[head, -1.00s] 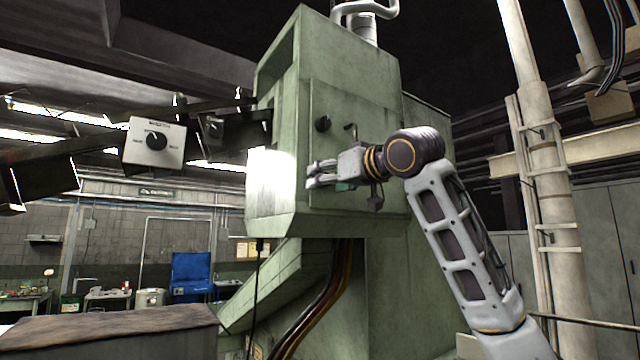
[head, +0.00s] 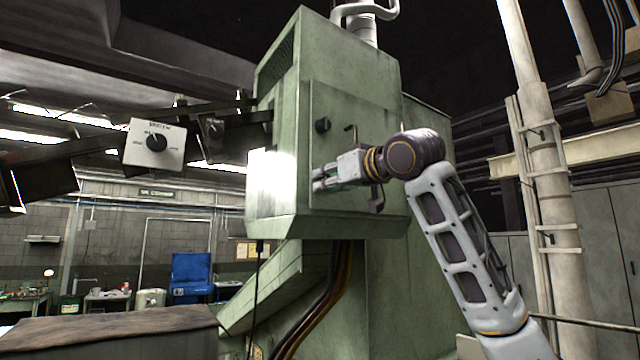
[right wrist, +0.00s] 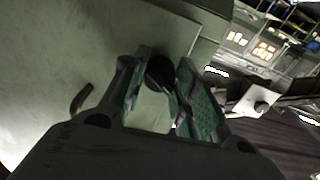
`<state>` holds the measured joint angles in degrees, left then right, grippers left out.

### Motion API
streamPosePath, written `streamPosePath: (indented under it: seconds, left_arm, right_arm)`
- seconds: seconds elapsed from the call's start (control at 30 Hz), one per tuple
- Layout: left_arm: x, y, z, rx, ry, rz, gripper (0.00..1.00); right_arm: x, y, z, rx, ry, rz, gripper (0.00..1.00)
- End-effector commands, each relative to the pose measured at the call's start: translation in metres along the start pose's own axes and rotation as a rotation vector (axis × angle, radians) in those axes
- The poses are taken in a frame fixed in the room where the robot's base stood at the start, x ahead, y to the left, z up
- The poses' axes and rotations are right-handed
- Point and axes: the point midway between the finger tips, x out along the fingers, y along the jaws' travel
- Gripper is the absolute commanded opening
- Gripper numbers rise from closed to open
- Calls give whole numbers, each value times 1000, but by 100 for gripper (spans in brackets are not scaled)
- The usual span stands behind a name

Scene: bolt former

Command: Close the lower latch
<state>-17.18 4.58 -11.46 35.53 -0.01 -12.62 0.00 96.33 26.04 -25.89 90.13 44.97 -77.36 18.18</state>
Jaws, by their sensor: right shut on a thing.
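The lower latch is a dark round knob (right wrist: 160,74) on the green cabinet door. It shows in the right wrist view between the green-padded fingers of my right gripper (right wrist: 162,95), which is shut on it. In the head view my right gripper (head: 318,180) is against the lower part of the door and hides this latch. The upper latch, a black knob (head: 323,125), stands above the gripper on the same door. My left gripper is not in view.
The green machine cabinet (head: 360,80) fills the middle. A bent dark handle (head: 351,132) sticks out of the door near my wrist. A white control box with a dial (head: 155,143) hangs at the left. A pale pipe (head: 540,150) stands at the right.

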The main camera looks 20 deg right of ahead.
Motion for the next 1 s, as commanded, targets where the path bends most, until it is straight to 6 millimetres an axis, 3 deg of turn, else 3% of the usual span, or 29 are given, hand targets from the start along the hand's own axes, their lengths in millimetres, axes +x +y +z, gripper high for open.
streamPosePath:
  seconds: [0.5,1.0]
  left_arm:
    - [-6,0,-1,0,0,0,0]
    - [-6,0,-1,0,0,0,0]
  right_arm:
    - [0,0,0,-285,0,0,0]
    - [0,0,0,-330,-1,0,0]
